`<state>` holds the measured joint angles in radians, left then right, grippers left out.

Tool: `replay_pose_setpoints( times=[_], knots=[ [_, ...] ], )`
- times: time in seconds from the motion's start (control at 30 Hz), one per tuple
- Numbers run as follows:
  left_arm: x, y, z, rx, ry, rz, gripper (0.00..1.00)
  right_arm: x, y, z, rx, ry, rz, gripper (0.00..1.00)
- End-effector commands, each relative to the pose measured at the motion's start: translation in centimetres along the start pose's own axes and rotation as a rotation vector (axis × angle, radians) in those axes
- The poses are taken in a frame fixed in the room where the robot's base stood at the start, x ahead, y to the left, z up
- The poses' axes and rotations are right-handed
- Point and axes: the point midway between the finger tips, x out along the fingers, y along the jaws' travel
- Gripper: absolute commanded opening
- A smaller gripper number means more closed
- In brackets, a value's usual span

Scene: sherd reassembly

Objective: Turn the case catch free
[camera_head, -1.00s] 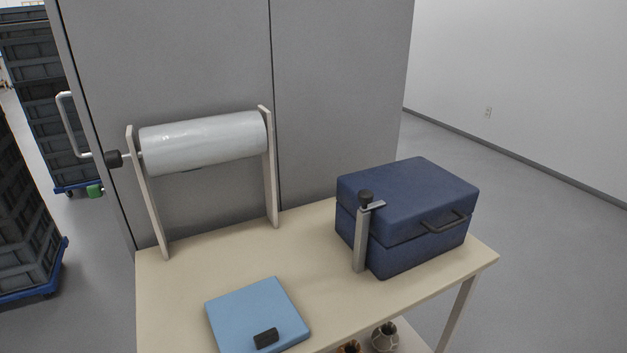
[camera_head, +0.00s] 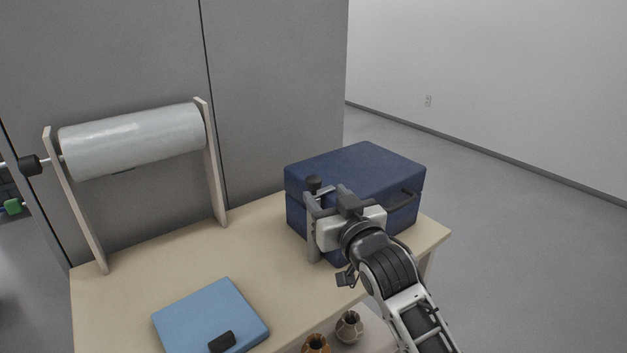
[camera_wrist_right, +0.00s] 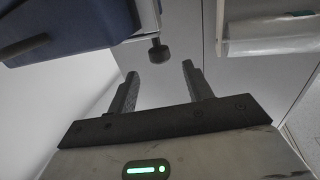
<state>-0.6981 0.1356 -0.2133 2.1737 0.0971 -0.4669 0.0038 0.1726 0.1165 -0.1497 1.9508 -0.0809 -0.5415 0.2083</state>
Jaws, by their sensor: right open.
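The dark blue case (camera_head: 365,165) is shut and sits at the right end of the table. My right gripper (camera_head: 330,192) is at the catch, in front of the case, and hides part of both. In the right wrist view the fingers of the gripper (camera_wrist_right: 160,70) are apart and empty. The knob (camera_wrist_right: 159,51) shows just beyond the fingertips, roughly midway between them. My left gripper is out of view.
A light blue flat box (camera_head: 212,312) with a black tab lies at the table's (camera_head: 185,262) front. A roll of clear film (camera_head: 130,142) stands on a frame at the back left. Two small pots, orange-brown (camera_head: 316,344) and grey (camera_head: 349,327), sit below the table's front edge.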

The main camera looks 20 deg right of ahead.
Motion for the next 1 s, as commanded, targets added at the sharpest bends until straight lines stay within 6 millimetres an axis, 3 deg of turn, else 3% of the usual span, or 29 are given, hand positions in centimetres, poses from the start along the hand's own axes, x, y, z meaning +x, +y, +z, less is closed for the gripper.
replay_pose_setpoints(
  times=[0.1, 0.33, 0.77, 0.8, 0.93, 1.0],
  knots=[
    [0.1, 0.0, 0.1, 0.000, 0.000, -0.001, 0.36, 2.6, 0.0, -0.1, 0.001, 0.001, 0.000, 0.51],
    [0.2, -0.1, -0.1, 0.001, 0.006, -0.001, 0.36, 6.1, 0.0, 0.0, 0.001, 0.000, 0.000, 0.51],
    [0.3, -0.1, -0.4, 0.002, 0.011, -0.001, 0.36, 7.3, 0.0, 0.1, 0.001, -0.001, -0.001, 0.51],
    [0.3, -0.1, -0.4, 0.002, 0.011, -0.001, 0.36, 7.3, 0.0, 0.1, 0.001, -0.001, -0.001, 0.48],
    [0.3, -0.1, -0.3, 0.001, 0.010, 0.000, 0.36, 7.2, 0.0, 0.1, 0.001, -0.001, 0.000, 0.12],
    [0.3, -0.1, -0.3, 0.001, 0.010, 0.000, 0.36, 7.2, 0.0, 0.1, 0.001, -0.001, 0.000, 0.06]
  ],
)
